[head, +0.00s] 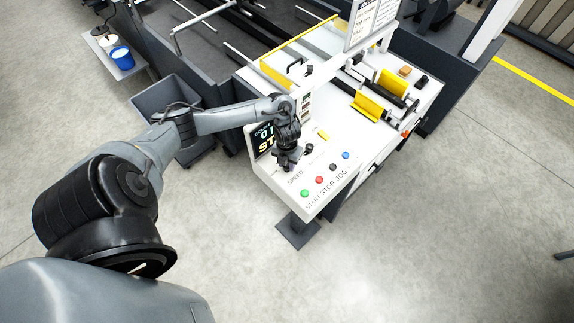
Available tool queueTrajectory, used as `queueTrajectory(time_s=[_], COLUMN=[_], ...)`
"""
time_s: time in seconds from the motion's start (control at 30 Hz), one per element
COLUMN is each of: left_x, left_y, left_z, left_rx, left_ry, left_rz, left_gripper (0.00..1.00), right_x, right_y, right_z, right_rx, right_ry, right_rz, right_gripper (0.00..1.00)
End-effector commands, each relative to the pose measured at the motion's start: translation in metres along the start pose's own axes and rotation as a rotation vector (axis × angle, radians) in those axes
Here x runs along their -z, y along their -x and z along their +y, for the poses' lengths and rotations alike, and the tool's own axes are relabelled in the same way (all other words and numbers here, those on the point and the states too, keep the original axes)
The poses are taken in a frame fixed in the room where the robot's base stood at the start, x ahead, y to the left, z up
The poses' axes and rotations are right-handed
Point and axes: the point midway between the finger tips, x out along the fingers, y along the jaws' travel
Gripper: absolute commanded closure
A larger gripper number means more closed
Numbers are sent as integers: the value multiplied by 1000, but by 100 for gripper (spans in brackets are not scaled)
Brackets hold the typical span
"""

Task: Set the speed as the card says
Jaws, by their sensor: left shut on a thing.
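My left gripper (287,165) points down at the white control panel (275,184), beside the printed word SPEED. It is shut on what appears to be the speed knob, which the gripper hides. A dark display (265,138) with lit characters stands behind the gripper and is partly covered by it. A white card (372,20) with printed lines stands upright at the top; its text is too small to read. My right gripper is not in view.
Green (304,193), red (319,180), black (333,167) and blue (346,155) buttons line the panel's front edge, close to the gripper. A black knob (309,148) lies farther back. A grey bin (165,98) stands left of the machine. The floor in front is clear.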

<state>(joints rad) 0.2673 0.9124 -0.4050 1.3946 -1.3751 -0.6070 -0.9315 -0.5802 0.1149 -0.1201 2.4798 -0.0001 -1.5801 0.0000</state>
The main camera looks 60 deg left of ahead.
Motion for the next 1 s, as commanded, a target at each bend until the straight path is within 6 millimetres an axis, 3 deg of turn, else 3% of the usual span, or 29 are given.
queueTrajectory(time_s=[0.23, 0.8, 0.83, 0.97, 1.0], left_x=[0, 0, 0, 0, 0], left_y=[-1, 0, 0, 0, 0], left_z=[1, 0, 0, 0, 0], left_rx=[-3, -1, -1, -1, -1], left_ry=[-96, -126, -126, -125, -125], left_rz=[-1, 0, 0, 0, 0], left_gripper=[96, 96, 61, 41, 40], right_x=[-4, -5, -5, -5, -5], right_y=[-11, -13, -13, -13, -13], right_z=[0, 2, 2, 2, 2], right_rx=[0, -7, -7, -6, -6], right_ry=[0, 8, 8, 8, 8], right_rz=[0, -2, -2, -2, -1], right_gripper=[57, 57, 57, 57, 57])
